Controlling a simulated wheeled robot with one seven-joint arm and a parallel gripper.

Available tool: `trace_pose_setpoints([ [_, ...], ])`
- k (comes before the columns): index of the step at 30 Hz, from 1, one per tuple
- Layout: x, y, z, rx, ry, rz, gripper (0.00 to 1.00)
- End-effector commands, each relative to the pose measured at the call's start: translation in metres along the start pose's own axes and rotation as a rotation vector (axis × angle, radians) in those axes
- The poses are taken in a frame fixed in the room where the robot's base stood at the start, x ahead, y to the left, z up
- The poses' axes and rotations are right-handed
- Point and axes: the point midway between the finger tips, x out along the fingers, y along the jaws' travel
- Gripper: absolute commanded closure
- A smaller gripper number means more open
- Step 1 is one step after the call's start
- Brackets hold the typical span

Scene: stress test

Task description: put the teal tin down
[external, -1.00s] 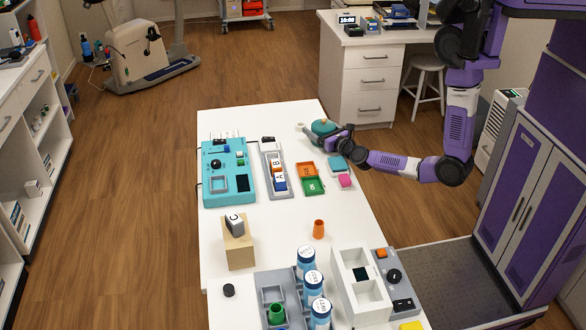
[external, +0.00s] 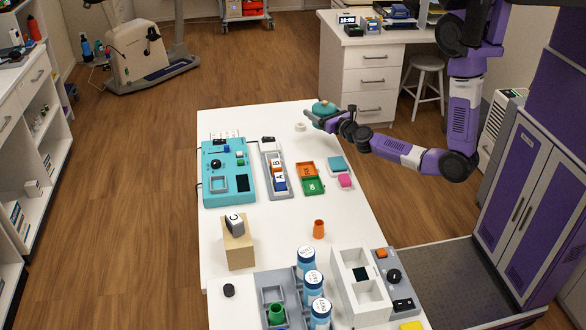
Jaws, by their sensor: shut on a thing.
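The teal tin (external: 324,107) is a small rounded tin at the far right corner of the white table (external: 270,222). My gripper (external: 328,118) is shut on it, reaching in from the right. The tin appears to be held above the tabletop near its far right edge. The fingers partly hide the tin's lower side, so its exact height is hard to tell.
A teal device (external: 228,172) stands left. The white drawer desk (external: 358,85) is behind.

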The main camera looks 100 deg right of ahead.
Motion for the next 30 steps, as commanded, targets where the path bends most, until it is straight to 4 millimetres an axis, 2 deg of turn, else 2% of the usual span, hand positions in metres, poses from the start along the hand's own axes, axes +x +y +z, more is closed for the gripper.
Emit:
trace_pose_setpoints([
  [1,0.000,-0.001,0.012,0.001,-0.002,-0.004,0.68],
  [3,0.000,0.000,0.018,0.001,0.000,-0.002,0.68],
  [11,0.002,0.005,0.027,0.001,0.000,0.016,0.68],
  [16,0.009,0.027,0.044,0.002,-0.004,0.086,0.68],
  [25,0.013,0.053,0.058,0.000,-0.001,0.166,0.68],
  [30,0.015,0.075,0.070,-0.001,-0.003,0.230,0.68],
])
